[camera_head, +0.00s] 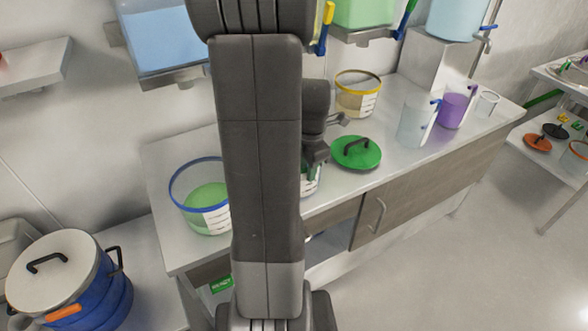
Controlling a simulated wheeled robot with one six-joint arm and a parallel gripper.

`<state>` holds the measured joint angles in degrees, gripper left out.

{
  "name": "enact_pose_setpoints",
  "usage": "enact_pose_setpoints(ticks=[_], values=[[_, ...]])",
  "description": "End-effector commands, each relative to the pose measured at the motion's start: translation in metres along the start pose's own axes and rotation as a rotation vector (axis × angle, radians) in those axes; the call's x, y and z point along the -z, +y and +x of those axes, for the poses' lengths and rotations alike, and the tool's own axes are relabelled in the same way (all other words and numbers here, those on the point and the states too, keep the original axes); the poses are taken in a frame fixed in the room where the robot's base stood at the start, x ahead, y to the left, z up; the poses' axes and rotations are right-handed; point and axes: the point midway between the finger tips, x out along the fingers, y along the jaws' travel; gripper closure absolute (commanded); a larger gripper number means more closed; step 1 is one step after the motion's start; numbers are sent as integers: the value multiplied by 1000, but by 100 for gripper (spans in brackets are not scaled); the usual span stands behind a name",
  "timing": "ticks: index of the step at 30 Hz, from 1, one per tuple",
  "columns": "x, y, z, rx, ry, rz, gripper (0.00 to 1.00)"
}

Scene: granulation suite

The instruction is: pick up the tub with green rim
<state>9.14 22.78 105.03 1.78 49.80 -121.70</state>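A tub with a white label and a bit of green (310,187) shows only as a sliver on the counter, just right of my arm. It is probably the green-rimmed tub, but my arm and gripper hide most of it, and I cannot see its whole rim. My gripper (315,163) is right at this tub, pointing down. Its fingers are small, dark and partly hidden, so I cannot tell whether they are open, shut or touching the tub. A round green lid (360,154) with a black handle lies on the counter just right of the gripper.
A blue-rimmed tub (205,216) with green contents stands left of my arm, and a yellow-rimmed tub (354,104) stands behind. A clear jug (413,125) and a purple jug (453,111) stand to the right. The counter (400,163) has bare room along its front edge.

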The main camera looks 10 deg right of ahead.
Motion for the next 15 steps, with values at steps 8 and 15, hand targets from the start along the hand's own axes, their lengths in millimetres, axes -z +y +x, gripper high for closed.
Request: enact_pose_setpoints(ticks=[8,15], values=[[-7,-1,36,5,3,-1,72],[-7,0,49,1,1,0,72]])
